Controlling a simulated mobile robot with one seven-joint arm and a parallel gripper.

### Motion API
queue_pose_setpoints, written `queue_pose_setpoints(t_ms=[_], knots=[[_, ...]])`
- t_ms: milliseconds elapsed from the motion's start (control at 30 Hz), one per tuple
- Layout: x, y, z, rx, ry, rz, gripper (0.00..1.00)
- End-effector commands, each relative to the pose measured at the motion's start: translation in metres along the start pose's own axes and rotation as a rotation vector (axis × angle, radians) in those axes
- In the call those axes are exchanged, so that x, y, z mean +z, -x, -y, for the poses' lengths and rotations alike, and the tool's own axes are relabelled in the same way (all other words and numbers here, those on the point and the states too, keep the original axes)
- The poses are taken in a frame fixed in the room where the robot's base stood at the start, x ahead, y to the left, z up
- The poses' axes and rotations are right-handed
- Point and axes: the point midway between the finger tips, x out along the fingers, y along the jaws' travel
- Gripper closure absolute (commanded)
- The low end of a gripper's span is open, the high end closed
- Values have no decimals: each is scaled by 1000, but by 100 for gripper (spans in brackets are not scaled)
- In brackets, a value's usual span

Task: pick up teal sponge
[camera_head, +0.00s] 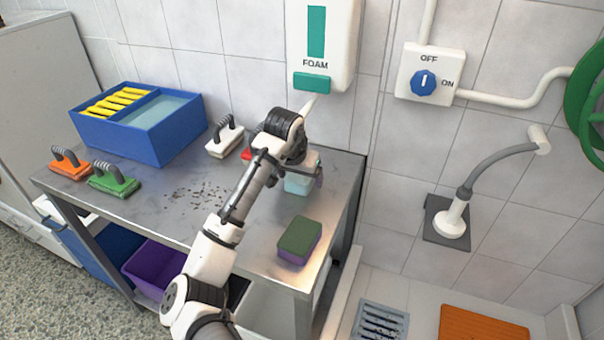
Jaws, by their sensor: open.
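The teal sponge (298,186) is a pale teal block on the metal table near its right end, below the foam dispenser. My arm reaches up to it from the lower left. My gripper (303,176) is at the sponge, with a dark finger showing at its right side. The gripper is open. The wrist hides the sponge's upper and left parts, and the other finger is hard to make out. I cannot tell whether the fingers touch the sponge.
A green and purple sponge (299,240) lies nearer on the table. Orange (70,163), green (114,179) and white (225,137) handled brushes stand left; a red item (249,154) is partly hidden. A blue divided bin (150,132) is at back left. Dark specks (197,194) lie mid-table.

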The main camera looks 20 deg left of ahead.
Motion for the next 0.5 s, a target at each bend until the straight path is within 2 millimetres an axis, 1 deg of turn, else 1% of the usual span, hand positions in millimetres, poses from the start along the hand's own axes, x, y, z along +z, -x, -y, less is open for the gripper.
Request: queue_pose_setpoints(t_ms=[100, 267, 367, 500], knots=[[0, -5, 0, 0, 0, 0, 15], [0, -6, 0, 0, 0, -1, 15], [0, -6, 0, 0, 0, -1, 26], [0, -5, 0, 0, 0, -1, 44]])
